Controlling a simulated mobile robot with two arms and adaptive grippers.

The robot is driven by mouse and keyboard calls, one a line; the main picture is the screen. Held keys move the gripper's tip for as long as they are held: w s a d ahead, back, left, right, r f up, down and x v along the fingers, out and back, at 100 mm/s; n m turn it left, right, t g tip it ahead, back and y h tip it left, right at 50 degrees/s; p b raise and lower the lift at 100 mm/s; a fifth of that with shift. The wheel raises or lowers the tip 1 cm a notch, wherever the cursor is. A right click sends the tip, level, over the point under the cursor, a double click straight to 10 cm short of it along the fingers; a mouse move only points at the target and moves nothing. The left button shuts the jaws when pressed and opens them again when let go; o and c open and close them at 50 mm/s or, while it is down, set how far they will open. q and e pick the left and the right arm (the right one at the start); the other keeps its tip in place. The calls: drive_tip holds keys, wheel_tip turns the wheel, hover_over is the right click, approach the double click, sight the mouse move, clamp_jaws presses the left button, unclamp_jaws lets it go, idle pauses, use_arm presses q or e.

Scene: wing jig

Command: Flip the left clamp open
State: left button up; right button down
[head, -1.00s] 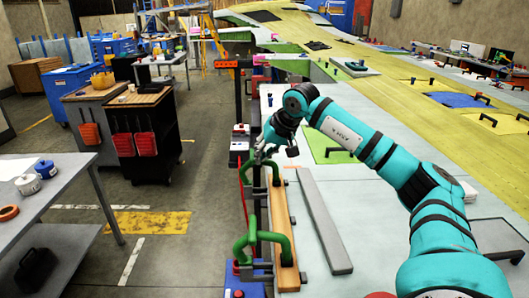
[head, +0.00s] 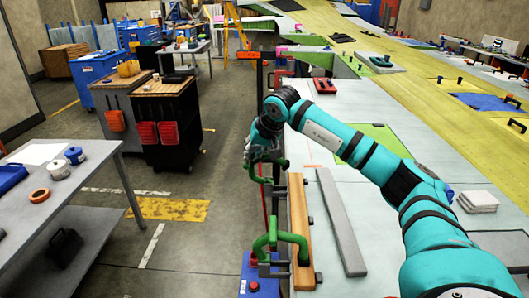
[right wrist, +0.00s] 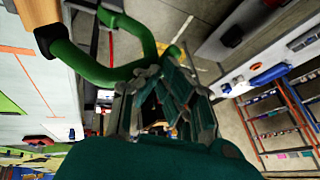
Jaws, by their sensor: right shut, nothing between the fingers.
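Two green clamps sit along the table's left edge in the head view. The near clamp (head: 280,238) reaches over a wooden bar (head: 299,225). The far clamp (head: 262,179) stands left of the bar's far end, its green arm clear of the bar. My right gripper (head: 253,157) is shut and empty at the far clamp, partly hiding it. In the right wrist view, my right gripper's fingers (right wrist: 172,100) are close to green clamp bars (right wrist: 135,45); I cannot tell whether they touch. My left gripper is out of view.
A grey bar (head: 341,220) lies right of the wooden bar on the table. A blue box (head: 260,279) with a red button stands by the near clamp. A black cart (head: 168,120) and a grey bench (head: 95,165) stand left, across open floor.

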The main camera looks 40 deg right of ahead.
drive_tip(key=w+a+f+g+h, duration=0.2)
drive_tip(key=w+a+f+h, duration=0.1)
drive_tip(key=f, duration=0.5)
drive_tip(key=w+a, duration=0.1)
drive_tip(key=a, duration=0.1)
drive_tip(key=shift+w+a+f+n+g, duration=0.15)
drive_tip(key=shift+w+a+n+g, duration=0.2)
drive_tip(key=shift+a+n+g, duration=0.05)
drive_tip(key=shift+f, duration=0.15)
drive_tip(key=v, duration=1.2)
drive_tip(key=shift+r, duration=0.25)
